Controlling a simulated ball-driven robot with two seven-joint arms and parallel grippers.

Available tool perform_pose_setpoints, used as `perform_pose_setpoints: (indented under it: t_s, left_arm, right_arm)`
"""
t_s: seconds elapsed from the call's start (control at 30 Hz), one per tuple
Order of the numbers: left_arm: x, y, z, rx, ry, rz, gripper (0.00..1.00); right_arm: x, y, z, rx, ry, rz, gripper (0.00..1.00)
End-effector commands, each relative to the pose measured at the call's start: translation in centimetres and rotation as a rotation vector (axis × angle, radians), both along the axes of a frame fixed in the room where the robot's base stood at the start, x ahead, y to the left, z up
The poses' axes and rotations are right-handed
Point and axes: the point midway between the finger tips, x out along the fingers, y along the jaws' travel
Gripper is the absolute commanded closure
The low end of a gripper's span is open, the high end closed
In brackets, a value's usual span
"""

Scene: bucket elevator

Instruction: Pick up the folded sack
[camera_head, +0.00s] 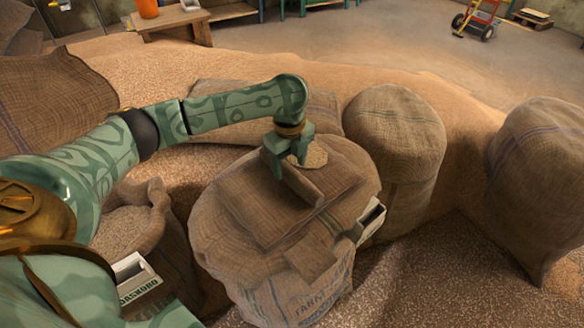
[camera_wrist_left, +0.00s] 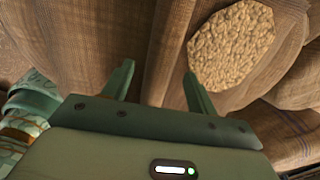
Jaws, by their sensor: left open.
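The folded sack (camera_head: 257,208) is brown burlap and lies flat in layers on top of a full, upright sack (camera_head: 225,248) in the middle of the head view. My left gripper (camera_head: 289,168) points down over its far part, beside a raised fold. In the left wrist view the gripper (camera_wrist_left: 158,82) is open, and a ridge of brown cloth (camera_wrist_left: 168,45) runs between its fingers. I cannot tell whether the fingers touch the cloth. A round patch of grain (camera_wrist_left: 232,45) shows beside the right finger. My right gripper is not in view.
A full sack (camera_head: 395,135) stands close on the right, and another (camera_head: 545,180) stands at the far right. An open sack of grain (camera_head: 130,230) stands at the left. Loose grain (camera_head: 440,270) covers much of the floor. A red hand truck (camera_head: 478,20) stands at the back right.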

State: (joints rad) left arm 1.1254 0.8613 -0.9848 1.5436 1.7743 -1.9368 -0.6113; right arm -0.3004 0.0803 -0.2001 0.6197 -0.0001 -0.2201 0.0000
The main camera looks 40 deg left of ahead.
Motion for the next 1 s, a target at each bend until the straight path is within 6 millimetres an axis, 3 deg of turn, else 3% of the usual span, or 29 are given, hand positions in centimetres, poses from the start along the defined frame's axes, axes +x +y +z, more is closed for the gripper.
perform_pose_setpoints:
  t_s: [0.07, 0.3, 1.0]
  left_arm:
    - [0.02, 0.02, 0.29, 0.0, -0.003, 0.0, 0.42]
    - [0.02, 0.03, 0.28, 0.001, -0.002, 0.0, 1.0]
    - [0.01, 0.03, 0.2, 0.002, -0.001, 0.0, 1.0]
  right_arm:
    - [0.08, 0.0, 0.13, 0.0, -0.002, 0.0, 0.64]
    - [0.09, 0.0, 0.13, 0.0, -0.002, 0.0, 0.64]
    - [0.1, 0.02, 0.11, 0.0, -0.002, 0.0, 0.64]
